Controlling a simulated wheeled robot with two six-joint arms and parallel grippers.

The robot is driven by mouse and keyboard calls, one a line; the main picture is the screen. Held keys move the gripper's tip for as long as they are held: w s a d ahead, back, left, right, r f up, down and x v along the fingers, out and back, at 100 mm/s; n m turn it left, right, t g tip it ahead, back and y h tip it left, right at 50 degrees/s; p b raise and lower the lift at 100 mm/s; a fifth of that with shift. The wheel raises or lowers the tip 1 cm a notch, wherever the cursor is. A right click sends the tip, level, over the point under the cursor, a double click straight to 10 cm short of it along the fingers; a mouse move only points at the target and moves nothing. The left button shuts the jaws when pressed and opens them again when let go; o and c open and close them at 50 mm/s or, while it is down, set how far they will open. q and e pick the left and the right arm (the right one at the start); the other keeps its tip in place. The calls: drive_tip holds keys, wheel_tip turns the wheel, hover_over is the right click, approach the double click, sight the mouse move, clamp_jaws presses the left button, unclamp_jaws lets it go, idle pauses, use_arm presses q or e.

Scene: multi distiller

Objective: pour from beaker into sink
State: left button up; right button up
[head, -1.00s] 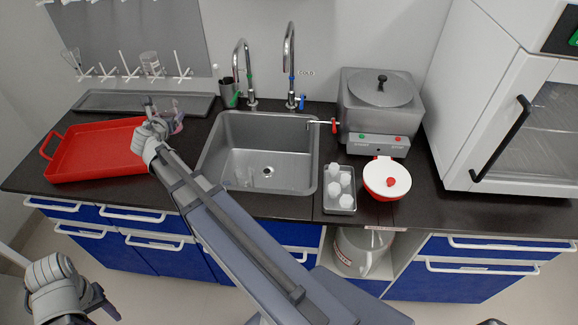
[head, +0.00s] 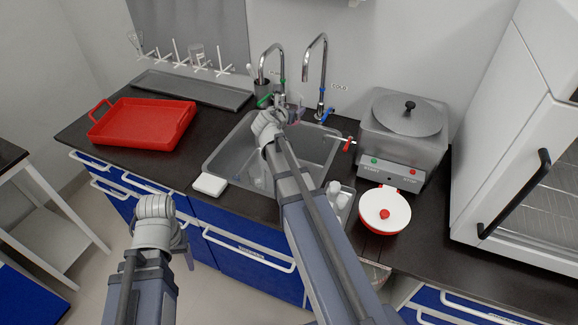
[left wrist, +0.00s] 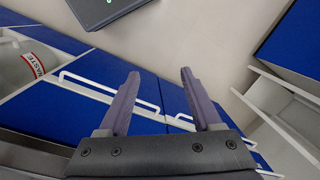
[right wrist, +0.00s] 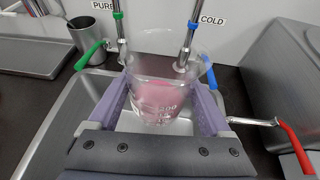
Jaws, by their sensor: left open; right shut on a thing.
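A clear glass beaker (right wrist: 156,98) with pink contents and printed marks sits between the fingers of my right gripper (right wrist: 160,92), which is shut on it. In the right wrist view it looks about upright, over the steel sink (right wrist: 68,110). In the head view my right gripper (head: 284,116) is above the back of the sink (head: 232,150), near the taps; the beaker is mostly hidden there by the gripper. My left gripper (head: 186,245) is open and empty, low in front of the blue cabinets; its parted fingers show in the left wrist view (left wrist: 160,85).
Two taps, green-marked (head: 280,70) and blue-marked (head: 322,75), stand behind the sink. A steel distiller (head: 405,130) with a red-handled spigot and a white-lidded red pot (head: 384,210) are right. A red tray (head: 145,124) and a white block (head: 209,184) are left.

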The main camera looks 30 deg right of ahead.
use_arm(q)
drive_tip(key=o, duration=0.5)
wheel_tip(320, 180, down, 5)
drive_tip(key=b, duration=0.4)
drive_tip(key=shift+b, duration=0.35)
drive_tip(key=shift+f+b, duration=2.15)
drive_tip(key=shift+f, duration=0.05)
use_arm(e)
drive_tip(key=w+a+f, duration=0.4)
drive_tip(key=a, duration=0.4)
drive_tip(key=w+a+f, duration=0.5)
drive_tip(key=a, duration=0.3)
drive_tip(key=shift+w+f, duration=0.2)
drive_tip(key=shift+w, duration=0.1)
drive_tip(key=shift+a, duration=0.1)
